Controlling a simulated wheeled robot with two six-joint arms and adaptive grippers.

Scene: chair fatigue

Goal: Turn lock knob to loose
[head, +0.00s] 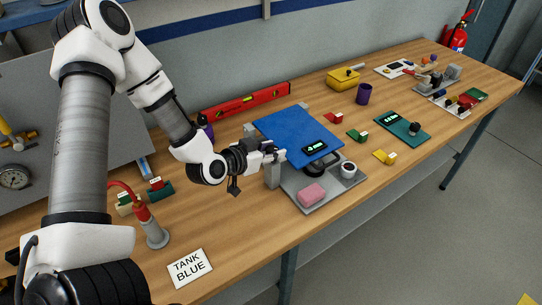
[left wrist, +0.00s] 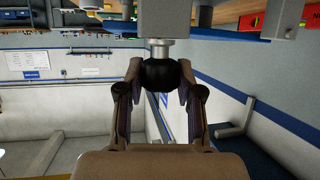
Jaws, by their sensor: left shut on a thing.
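The lock knob (left wrist: 160,74) is a dark round knob on a short metal shaft, in the middle of the left wrist view. The shaft comes out of a grey block (left wrist: 165,18) above it. My left gripper (head: 277,154) is at the left side of the fixture with the blue tilted plate (head: 291,128); it hides the knob in the head view. In the left wrist view its two fingers are shut on the knob, one on each side. I see no mark showing the knob's turn position. My right gripper is in neither view.
A red level (head: 240,103) lies behind. A "TANK BLUE" card (head: 190,268) lies in front. Small coloured blocks and a teal board (head: 400,129) are to the right.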

